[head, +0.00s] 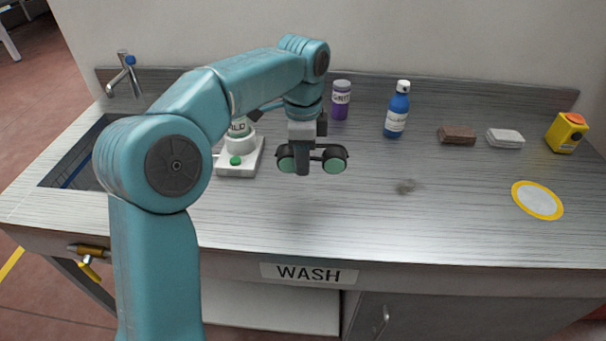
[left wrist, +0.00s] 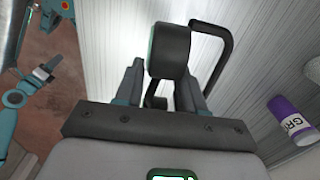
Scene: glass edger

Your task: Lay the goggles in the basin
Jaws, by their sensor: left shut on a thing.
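The goggles (head: 334,165) have green round lenses and a dark frame. My left gripper (head: 302,165) is shut on them near the middle and holds them over the bench top; their height above it is hard to tell. In the left wrist view the goggles (left wrist: 168,50) show as a dark rim and a bent strap or arm between the fingers of my left gripper (left wrist: 160,95). The basin (head: 75,165) is a sunken sink at the left of the bench, partly hidden by my left arm. My right gripper is not in view.
A white device (head: 239,160) with a green button stands between the basin and the goggles. Two blocks, a yellow container (head: 567,132) and a yellow-rimmed disc (head: 537,200) lie right. A tap (head: 124,75) stands behind the basin.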

